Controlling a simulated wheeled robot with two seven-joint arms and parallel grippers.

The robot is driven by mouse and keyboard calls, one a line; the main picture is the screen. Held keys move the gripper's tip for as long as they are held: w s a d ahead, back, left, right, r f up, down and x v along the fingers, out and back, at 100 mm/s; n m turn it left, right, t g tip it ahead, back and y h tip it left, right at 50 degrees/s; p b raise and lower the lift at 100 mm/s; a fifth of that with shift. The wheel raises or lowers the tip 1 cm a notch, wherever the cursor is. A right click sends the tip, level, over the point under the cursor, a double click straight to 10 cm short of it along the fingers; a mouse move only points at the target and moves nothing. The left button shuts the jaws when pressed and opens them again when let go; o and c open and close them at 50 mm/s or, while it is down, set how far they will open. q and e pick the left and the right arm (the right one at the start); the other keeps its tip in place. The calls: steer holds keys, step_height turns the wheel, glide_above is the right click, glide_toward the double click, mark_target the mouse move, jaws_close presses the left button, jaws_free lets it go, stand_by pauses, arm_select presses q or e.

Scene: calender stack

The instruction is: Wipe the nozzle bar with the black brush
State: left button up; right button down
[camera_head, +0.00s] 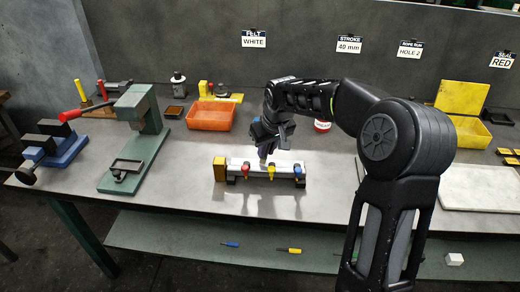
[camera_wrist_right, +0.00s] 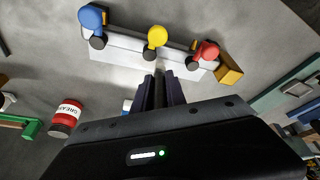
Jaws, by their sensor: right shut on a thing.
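The nozzle bar (camera_head: 283,183) is a white bar at the bench's front middle. It carries red, yellow and blue knobbed parts along its front, with an ochre block (camera_head: 220,169) at its left end. It also shows at the top of the right wrist view (camera_wrist_right: 127,52). My right gripper (camera_head: 268,143) is just above and behind the bar's middle. It is shut on a narrow dark piece (camera_wrist_right: 159,88), seemingly the black brush; its tip is near the bar's back edge, and contact cannot be told. My left gripper is not in view.
An orange bin (camera_head: 210,115) stands behind the bar, left. A green press (camera_head: 140,140) and a blue vise (camera_head: 52,146) are further left. A red-and-white grease tin (camera_wrist_right: 66,117) stands behind the bar. A white board (camera_head: 482,188) and yellow box (camera_head: 468,130) are at right.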

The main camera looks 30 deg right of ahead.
stand_by(0.3)
steer(key=shift+s+d, duration=0.45)
steer(key=shift+d, duration=0.2)
steer(key=shift+s+d, duration=0.45)
steer(key=shift+d, duration=0.15)
steer(key=shift+f, duration=0.1)
steer(key=shift+s+d, duration=0.45)
steer(key=shift+d, duration=0.2)
steer(key=shift+s+d, duration=0.4)
steer(key=shift+d, duration=0.2)
steer(key=shift+w+a, duration=0.45)
steer(key=shift+a, duration=0.2)
steer(key=shift+w+a, duration=0.4)
steer(key=shift+a, duration=0.25)
steer(key=shift+w+a, duration=0.45)
steer(key=shift+a, duration=0.2)
steer(key=shift+w+a, duration=0.4)
steer(key=shift+a, duration=0.2)
